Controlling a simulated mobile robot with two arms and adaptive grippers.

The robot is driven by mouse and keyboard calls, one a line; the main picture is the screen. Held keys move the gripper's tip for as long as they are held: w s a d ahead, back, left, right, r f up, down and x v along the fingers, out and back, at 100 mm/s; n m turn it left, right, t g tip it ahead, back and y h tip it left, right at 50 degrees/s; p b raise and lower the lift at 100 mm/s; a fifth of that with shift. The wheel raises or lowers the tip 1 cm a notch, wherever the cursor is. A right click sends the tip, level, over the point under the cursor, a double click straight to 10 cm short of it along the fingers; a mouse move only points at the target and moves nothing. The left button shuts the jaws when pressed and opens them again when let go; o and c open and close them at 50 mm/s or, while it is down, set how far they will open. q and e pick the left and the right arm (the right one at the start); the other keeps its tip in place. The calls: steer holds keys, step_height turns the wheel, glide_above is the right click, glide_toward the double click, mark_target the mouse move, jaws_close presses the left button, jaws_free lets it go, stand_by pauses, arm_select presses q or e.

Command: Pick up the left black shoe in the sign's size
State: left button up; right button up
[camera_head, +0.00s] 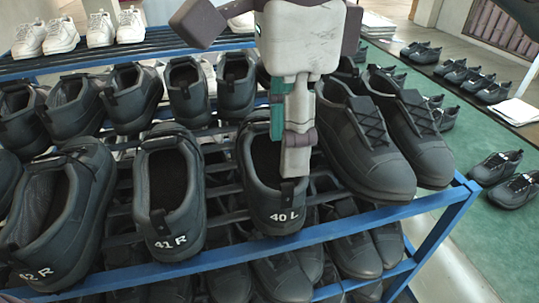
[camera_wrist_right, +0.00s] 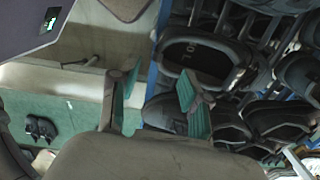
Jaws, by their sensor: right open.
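A black shoe marked "40 L" (camera_head: 276,213) stands on the blue-framed rack, heel toward me. Whether a finger touches the shoe cannot be told. Black shoes marked "41 R" (camera_head: 172,212) and "42 R" (camera_head: 62,215) stand to its left. My left gripper is out of view. No readable size sign shows.
Unmarked-looking black shoes (camera_head: 372,140) stand close on the right, toes toward me. More black shoes fill the row behind and the shelf below. The blue rack rail (camera_head: 335,228) runs along the front. White shoes (camera_head: 60,36) stand on the upper back shelf.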

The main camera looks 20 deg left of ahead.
mark_target(287, 181)
steer(key=f, duration=0.4)
steer(key=shift+w, duration=0.2)
steer(key=shift+w+f, duration=0.2)
steer(key=shift+s+f+p, duration=0.25)
steer(key=shift+f+p, duration=0.55)
steer(key=shift+p, duration=0.2)
steer(key=shift+s+f+p, duration=0.2)
steer(key=shift+f+p, duration=0.2)
steer(key=shift+f, duration=1.15)
steer(key=shift+w+f, duration=0.15)
steer(key=shift+f, duration=0.05)
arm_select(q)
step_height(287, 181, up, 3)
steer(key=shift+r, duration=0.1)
arm_select(e)
jaws_close()
